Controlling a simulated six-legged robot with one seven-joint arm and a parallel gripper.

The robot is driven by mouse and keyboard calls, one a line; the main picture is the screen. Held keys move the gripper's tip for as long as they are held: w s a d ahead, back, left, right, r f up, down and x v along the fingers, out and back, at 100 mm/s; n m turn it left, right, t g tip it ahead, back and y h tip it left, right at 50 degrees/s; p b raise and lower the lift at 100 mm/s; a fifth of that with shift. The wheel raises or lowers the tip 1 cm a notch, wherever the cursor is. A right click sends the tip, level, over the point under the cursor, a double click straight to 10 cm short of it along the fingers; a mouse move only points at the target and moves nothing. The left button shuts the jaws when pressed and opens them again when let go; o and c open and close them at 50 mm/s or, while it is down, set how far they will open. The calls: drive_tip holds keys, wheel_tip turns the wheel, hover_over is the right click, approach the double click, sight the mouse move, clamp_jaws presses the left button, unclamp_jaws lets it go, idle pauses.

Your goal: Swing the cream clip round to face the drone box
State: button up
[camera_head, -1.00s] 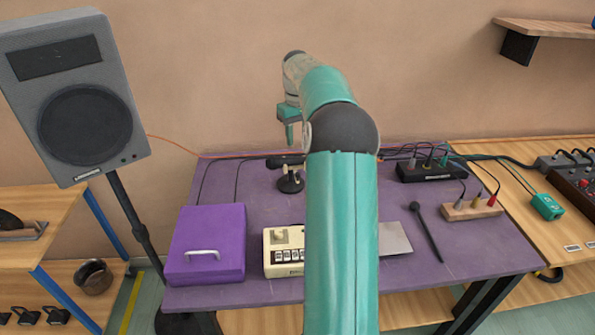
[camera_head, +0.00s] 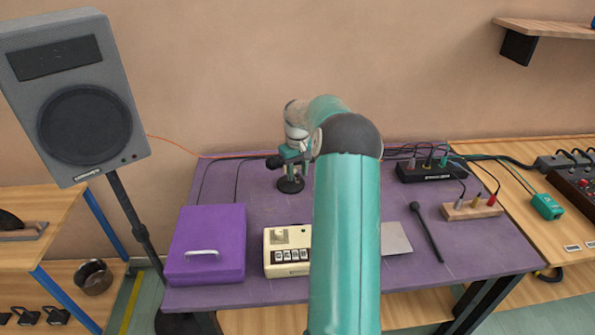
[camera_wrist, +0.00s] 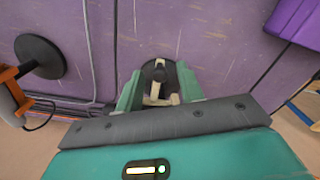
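The cream clip (camera_wrist: 157,93) is on a small stand with a round black base (camera_head: 291,184) near the back of the purple table. In the wrist view it lies between the two teal fingers of my gripper (camera_wrist: 160,92), with gaps seen on both sides. My gripper (camera_head: 291,160) is open, low over the stand, and hides most of the clip in the head view. I cannot tell for sure which box is the drone box; a cream box with buttons (camera_head: 288,262) stands at the front and a black box with knobs (camera_head: 432,174) at the back right.
A purple case (camera_head: 207,232) lies at the table's front left. A black disc (camera_wrist: 40,55) with an orange part stands beside my gripper. A black stick (camera_head: 428,235), a wooden jack block (camera_head: 472,212) and cables also lie on the table. A speaker (camera_head: 75,95) stands left.

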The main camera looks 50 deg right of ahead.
clamp_jaws()
